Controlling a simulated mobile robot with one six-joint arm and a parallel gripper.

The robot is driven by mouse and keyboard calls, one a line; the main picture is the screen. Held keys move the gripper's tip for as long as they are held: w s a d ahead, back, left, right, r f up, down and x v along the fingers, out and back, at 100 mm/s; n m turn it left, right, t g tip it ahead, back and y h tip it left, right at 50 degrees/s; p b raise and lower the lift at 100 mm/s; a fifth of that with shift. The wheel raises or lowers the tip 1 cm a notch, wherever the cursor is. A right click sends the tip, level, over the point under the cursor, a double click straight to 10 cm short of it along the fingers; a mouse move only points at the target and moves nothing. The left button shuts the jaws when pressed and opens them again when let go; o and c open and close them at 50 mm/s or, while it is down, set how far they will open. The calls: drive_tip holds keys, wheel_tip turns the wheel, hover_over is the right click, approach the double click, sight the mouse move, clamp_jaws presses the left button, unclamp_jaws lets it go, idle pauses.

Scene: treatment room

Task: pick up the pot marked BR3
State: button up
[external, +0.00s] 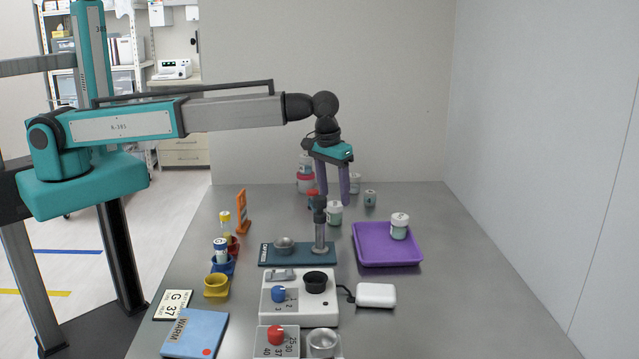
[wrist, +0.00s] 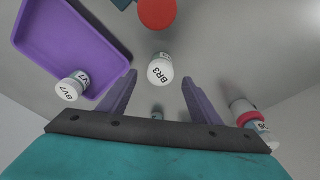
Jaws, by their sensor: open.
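The pot marked BR3 (wrist: 160,70) is a small white-lidded pot. In the wrist view its lid shows between and slightly ahead of my fingertips. A pale pot (external: 334,215) just below my gripper in the external view appears to be the same one, standing on the grey bench; its label is not readable there. My gripper (external: 334,203) points down with its two purple fingers apart and empty. Both fingers show in the wrist view (wrist: 160,77), one on each side of the pot. I cannot tell the exact height gap.
A purple tray (external: 385,258) holds a pot marked BV7 (wrist: 70,87). A dark post (external: 320,226) stands close in front of my gripper. A red-and-white container (wrist: 243,113) and small pots (external: 370,198) stand behind. The bench's right side is clear.

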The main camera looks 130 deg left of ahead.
sight(335, 204)
drive_tip(key=shift+f, duration=0.1)
idle(0.3)
drive_tip(key=shift+a+f+p, duration=0.15)
drive_tip(key=shift+f+p, duration=0.45)
drive_tip(key=shift+f, duration=0.65)
drive_tip(key=shift+a+f+p, duration=0.15)
drive_tip(key=shift+f+p, duration=0.45)
drive_tip(key=shift+f, duration=0.65)
drive_tip(key=shift+c, duration=0.5)
drive_tip(key=c, duration=1)
